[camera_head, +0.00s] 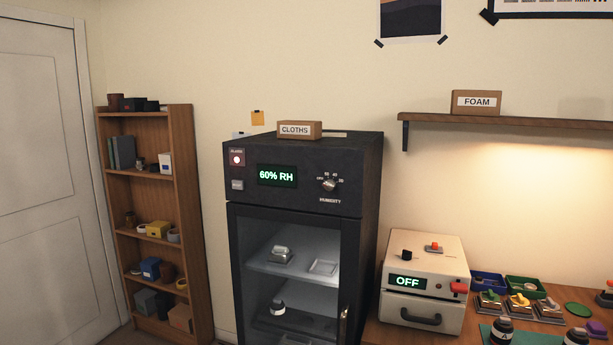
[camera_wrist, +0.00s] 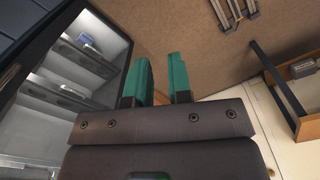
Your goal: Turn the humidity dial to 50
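The humidity dial (camera_head: 329,185) is a small grey knob on the upper right front of a dark cabinet (camera_head: 300,212). Small numbers and OFF surround it, and HUMIDITY is printed below; its exact pointer direction is too small to tell. The green display (camera_head: 277,175) to its left reads 60% RH. My gripper (camera_wrist: 160,78) shows only in the wrist view, with its two teal fingers apart and nothing between them. The lit cabinet interior (camera_wrist: 60,95) lies left of the fingers there. The dial does not show in the wrist view.
A CLOTHS box (camera_head: 299,130) sits on the cabinet. A beige box reading OFF (camera_head: 424,300) stands on the bench to the right. A bookshelf (camera_head: 186,230) stands left. A wall shelf (camera_head: 500,120) is at upper right.

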